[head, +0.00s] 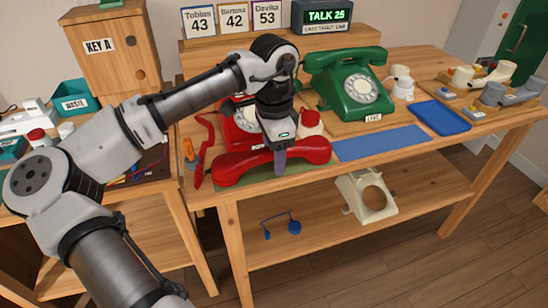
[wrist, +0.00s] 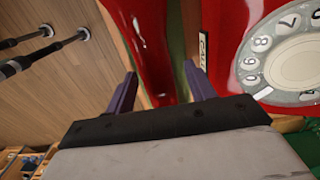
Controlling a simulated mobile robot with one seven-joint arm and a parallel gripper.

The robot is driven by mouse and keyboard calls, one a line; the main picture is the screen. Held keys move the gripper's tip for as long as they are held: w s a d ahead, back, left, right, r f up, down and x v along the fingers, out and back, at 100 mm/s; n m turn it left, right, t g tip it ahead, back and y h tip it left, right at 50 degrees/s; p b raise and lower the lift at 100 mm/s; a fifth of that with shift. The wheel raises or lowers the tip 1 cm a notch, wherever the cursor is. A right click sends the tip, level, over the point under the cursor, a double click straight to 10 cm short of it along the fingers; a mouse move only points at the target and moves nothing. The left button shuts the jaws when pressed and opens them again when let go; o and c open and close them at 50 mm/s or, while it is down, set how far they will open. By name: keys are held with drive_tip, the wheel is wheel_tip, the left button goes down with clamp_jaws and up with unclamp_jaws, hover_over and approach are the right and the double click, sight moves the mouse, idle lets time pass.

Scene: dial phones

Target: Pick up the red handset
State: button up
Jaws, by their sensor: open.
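The red handset (head: 233,168) lies across the front of the worktop, before the red phone (head: 238,122). My gripper (head: 280,160) points down over the handset's right part, and its purple finger shows against the red. In the wrist view the open purple fingers of my gripper (wrist: 161,82) are well apart. The handset (wrist: 150,45) runs between and beyond them, with the phone body (wrist: 225,30) and its pale dial (wrist: 285,60) at the right. I cannot tell whether a finger touches the handset. My arm hides part of the phone.
A green phone (head: 347,85) stands at the right, behind a blue mat (head: 380,142) and a blue tray (head: 440,117). A red cord (head: 203,150) lies left of the handset. A cream phone shell (head: 367,196) is on the lower shelf.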

drive_tip(key=shift+f, duration=0.2)
clamp_jaws()
drive_tip(key=shift+r, duration=0.2)
